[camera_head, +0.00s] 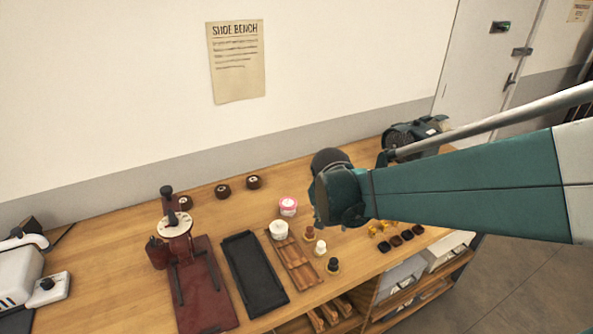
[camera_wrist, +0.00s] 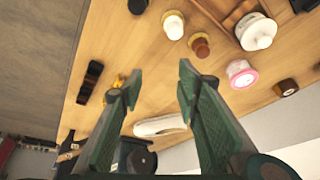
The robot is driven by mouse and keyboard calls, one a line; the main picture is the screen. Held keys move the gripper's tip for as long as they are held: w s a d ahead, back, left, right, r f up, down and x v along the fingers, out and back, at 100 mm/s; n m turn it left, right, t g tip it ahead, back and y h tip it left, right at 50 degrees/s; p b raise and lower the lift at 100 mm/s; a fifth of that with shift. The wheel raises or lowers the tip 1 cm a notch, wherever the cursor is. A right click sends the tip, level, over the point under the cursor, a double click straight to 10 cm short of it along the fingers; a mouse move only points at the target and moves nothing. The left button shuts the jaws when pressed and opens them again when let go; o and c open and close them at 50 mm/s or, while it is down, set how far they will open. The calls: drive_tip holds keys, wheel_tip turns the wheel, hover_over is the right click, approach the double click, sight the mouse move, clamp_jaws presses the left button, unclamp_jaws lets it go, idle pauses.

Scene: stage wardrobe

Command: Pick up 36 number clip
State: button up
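Several small yellow pieces (camera_head: 378,228) lie on the bench under my arm, beside a row of dark brown pieces (camera_head: 396,240) near the front edge. No number can be read, so I cannot tell which piece is the 36 clip. In the wrist view, a dark piece (camera_wrist: 90,82) lies left of my gripper, and a yellow piece (camera_wrist: 119,80) is partly covered by the left finger. My gripper (camera_wrist: 158,78) is open, its fingers wide apart with nothing held between them. In the head view its fingers are hidden behind my arm.
A white rounded object (camera_wrist: 160,126) shows between the fingers. A black tray (camera_head: 254,272), a wooden rack (camera_head: 299,265), a pink-and-white tub (camera_head: 288,205) and several small bottles stand to the left. A dark red stand (camera_head: 205,296) is farther left. Bare wood lies around them.

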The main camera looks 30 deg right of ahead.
sight(372, 229)
drive_tip(key=d+f+m+g+p, duration=0.1)
drive_tip(key=d+f+m+p, duration=0.1)
drive_tip(key=d, duration=0.4)
drive_tip(key=d+f+m+g+h+p, duration=0.1)
drive_tip(key=d+f+m+g+p, duration=0.1)
drive_tip(key=d, duration=0.5)
drive_tip(key=m+p, duration=0.1)
drive_tip(key=m, duration=0.1)
drive_tip(key=shift+s+m+p, duration=0.25)
drive_tip(key=shift+m+p, duration=0.15)
drive_tip(key=shift+d, duration=0.15)
drive_tip(key=shift+x, duration=1.25)
drive_tip(key=shift+b+x, duration=0.55)
drive_tip(key=shift+x, duration=2.05)
drive_tip(key=c, duration=0.7)
